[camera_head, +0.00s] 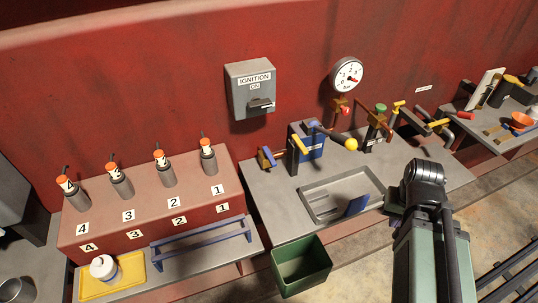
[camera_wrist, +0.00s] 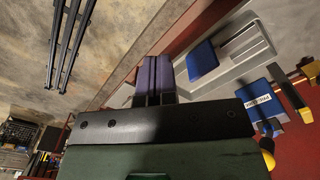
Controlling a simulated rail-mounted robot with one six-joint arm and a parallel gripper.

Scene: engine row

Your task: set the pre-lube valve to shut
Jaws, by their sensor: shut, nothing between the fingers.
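The pre-lube valve cannot be singled out with certainty, as the small bench labels are too small to read. A blue box (camera_head: 313,150) on the middle bench has a yellow handle in front and a lever with a yellow ball (camera_head: 351,144). In the wrist view a blue box (camera_wrist: 262,95) bears a white label that I cannot read surely.
Behind are the ignition box (camera_head: 249,90) and gauge (camera_head: 347,75). More yellow-handled fittings (camera_head: 438,123) stand right. Several cylinders stand left.

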